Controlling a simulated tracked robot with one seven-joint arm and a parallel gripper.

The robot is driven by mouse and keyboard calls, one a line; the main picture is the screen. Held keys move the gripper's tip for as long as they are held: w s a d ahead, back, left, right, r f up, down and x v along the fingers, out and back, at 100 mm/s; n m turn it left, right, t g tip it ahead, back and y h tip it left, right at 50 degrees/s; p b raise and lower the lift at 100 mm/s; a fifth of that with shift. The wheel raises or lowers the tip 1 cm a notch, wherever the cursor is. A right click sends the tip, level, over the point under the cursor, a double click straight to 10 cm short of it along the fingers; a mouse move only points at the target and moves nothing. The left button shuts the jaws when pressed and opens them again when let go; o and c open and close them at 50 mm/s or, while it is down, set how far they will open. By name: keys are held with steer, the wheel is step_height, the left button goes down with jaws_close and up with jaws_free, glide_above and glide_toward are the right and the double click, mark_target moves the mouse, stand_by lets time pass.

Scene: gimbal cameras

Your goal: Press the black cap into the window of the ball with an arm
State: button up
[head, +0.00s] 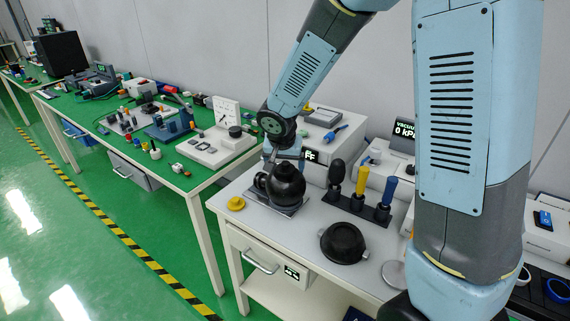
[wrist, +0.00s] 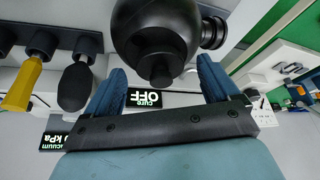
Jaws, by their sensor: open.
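The black ball (head: 287,184) sits on a dark plate near the left end of the white table, with a short black arm or stub (head: 260,181) on its left. In the wrist view the ball (wrist: 155,28) fills the top middle. The stub (wrist: 213,32) points right there and a small black knob (wrist: 161,72) points toward my gripper (wrist: 161,88). My gripper is open, with blue fingers either side of the knob and nothing clearly held. In the head view my gripper (head: 279,153) is just behind the ball. I cannot clearly make out the black cap or the window.
A black dome with side lugs (head: 342,243) lies on the table's front. Behind it stand black, yellow (head: 362,181) and blue (head: 386,192) handled tools in a rack. A yellow knob-like piece (head: 236,203) lies left of the ball. A grey box with an OFF display stands behind.

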steer(key=v, duration=1.3)
steer(key=shift+s+r, duration=0.2)
steer(key=shift+r, duration=0.05)
steer(key=s+d+r+n, duration=0.1)
steer(key=s+d+r, duration=0.2)
steer(key=s+d, duration=0.3)
steer(key=s+d+r+t, duration=0.1)
steer(key=s+d+r, duration=0.2)
steer(key=s+d, duration=0.4)
steer(key=s+d+r+n+y, duration=0.1)
steer(key=s+d+r, duration=0.1)
steer(key=s+d, duration=0.4)
steer(key=shift+s+d+r+n, duration=0.3)
steer(key=shift+d+r, duration=0.1)
steer(key=shift+d, duration=0.1)
